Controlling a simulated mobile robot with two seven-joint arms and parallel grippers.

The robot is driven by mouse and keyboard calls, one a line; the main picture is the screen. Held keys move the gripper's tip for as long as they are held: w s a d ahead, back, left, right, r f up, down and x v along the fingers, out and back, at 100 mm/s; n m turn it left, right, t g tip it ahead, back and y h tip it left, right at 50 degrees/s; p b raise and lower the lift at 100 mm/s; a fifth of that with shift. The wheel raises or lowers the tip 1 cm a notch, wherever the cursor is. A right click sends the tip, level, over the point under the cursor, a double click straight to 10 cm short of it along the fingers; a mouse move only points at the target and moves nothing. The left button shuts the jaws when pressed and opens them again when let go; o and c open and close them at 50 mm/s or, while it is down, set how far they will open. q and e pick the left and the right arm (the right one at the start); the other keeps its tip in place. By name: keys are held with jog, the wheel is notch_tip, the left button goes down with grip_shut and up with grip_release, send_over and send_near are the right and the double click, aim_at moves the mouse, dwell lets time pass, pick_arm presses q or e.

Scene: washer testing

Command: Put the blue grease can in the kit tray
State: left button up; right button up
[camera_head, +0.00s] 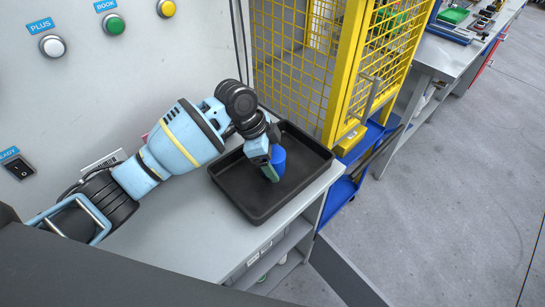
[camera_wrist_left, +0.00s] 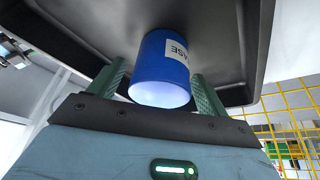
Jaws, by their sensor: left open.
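The blue grease can (camera_head: 279,160) is in the black kit tray (camera_head: 250,207), toward its far middle part. In the left wrist view the can (camera_wrist_left: 165,66) has a white label and sits between the green fingers, with a visible gap at least on the left side. My left gripper (camera_head: 270,172) reaches down into the tray at the can, its fingers open around it. The left gripper also shows in the left wrist view (camera_wrist_left: 160,85). The gripper hides part of the can in the head view. My right gripper is not in view.
The tray stands on a grey worktop (camera_head: 185,235) near its right end. A yellow mesh cage (camera_head: 330,60) rises just behind and right of the tray. A grey panel with buttons (camera_head: 100,80) is behind my left arm. Open floor (camera_head: 450,200) lies at right.

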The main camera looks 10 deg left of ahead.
pick_arm(q)
jog(key=v, duration=1.2)
jog(key=shift+p, duration=0.45)
